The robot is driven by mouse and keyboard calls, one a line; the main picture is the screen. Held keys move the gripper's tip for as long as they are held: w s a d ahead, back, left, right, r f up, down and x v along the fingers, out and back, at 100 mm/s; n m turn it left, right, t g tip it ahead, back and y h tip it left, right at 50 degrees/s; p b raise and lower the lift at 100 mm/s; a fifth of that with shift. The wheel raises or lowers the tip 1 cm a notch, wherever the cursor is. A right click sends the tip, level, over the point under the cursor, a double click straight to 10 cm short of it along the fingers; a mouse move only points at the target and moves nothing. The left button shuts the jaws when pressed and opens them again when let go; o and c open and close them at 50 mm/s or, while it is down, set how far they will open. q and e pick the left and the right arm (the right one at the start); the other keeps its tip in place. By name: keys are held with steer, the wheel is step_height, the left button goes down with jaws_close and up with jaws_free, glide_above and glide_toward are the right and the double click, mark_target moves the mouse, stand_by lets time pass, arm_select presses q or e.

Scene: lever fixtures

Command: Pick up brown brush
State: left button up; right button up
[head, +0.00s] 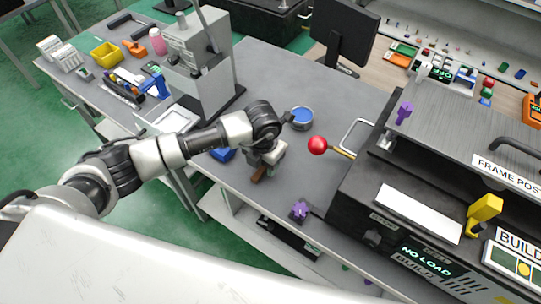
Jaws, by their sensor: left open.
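My left arm reaches in from the left, and its gripper (264,165) points down over the front part of the grey bench. A small brown piece (258,176), which looks like part of the brown brush, shows right under the fingers near the bench's front edge. The gripper hides the rest of it. The gripper is open; I cannot tell whether its fingers touch the brown piece. My right gripper is out of view.
A blue-topped round container (302,116) stands just behind the gripper. A red ball knob (318,145) sticks out from the black machine (365,205) at right. A purple knob (299,210) is near the front edge. A grey press (200,65) stands at back left.

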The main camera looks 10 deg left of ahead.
arm_select(q)
steer(key=shift+w+f, duration=0.1)
steer(key=shift+f, duration=0.4)
jaws_close()
steer(key=shift+r, duration=0.1)
step_height(320, 180, up, 10)
steer(key=b, duration=0.2)
